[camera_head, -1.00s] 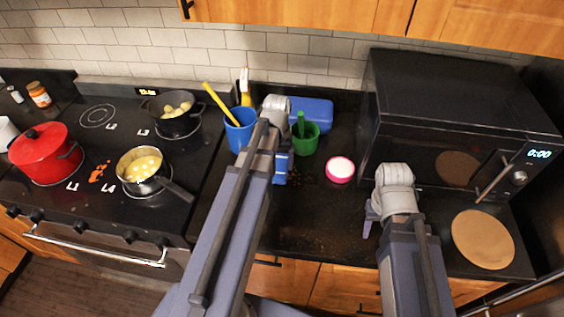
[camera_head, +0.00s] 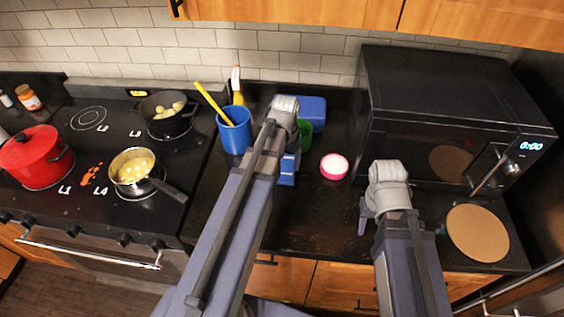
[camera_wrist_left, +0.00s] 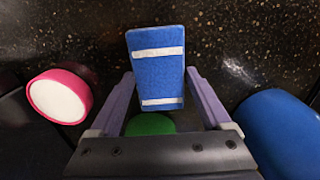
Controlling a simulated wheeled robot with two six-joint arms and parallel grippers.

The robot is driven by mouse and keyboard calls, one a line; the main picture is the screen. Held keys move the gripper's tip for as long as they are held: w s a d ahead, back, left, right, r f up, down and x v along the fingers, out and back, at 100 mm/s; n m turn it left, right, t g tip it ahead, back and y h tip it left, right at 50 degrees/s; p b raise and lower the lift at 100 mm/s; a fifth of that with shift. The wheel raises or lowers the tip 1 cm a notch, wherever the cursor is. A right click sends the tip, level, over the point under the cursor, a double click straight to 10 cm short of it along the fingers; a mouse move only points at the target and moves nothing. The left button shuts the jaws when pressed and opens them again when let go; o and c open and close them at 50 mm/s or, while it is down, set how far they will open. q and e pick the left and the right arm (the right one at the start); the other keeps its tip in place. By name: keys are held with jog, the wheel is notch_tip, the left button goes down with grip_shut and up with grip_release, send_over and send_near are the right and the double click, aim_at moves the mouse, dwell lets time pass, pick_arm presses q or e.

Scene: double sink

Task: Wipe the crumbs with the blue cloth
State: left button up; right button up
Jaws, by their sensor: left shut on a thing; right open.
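My left gripper is shut on the blue cloth (camera_head: 287,170), a blue rectangle with two white stripes. In the left wrist view the cloth (camera_wrist_left: 157,68) sits between the two fingers of my left gripper (camera_wrist_left: 160,78), over the dark speckled counter. Its exact height above the counter is hard to tell. I cannot clearly pick out crumbs now; the cloth and arm cover part of the counter there, and the speckled stone looks similar. My right gripper (camera_head: 365,215) is open and empty over the counter in front of the microwave.
A pink bowl (camera_head: 334,167) stands right of the cloth. A green cup (camera_head: 305,134) and blue box (camera_head: 313,109) are behind my left arm. A blue utensil cup (camera_head: 234,138) stands left. The microwave (camera_head: 455,110) bounds the right; the stove with pots is left. The front counter is clear.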

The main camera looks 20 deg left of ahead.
pick_arm(q)
jog(key=shift+d, duration=0.15)
jog(key=shift+w+d+f, duration=0.1)
jog(key=shift+w+d, duration=0.2)
jog(key=shift+d, duration=0.5)
jog(key=shift+w+d, duration=0.25)
jog(key=shift+d, duration=0.5)
pick_arm(e)
jog(key=shift+f, duration=0.15)
pick_arm(q)
jog(key=shift+d, duration=0.25)
jog(key=shift+d, duration=0.1)
jog(key=shift+w+d, duration=0.3)
jog(key=shift+d, duration=0.6)
jog(key=shift+w+d, duration=0.25)
jog(key=shift+d, duration=0.65)
jog(key=shift+s, duration=0.15)
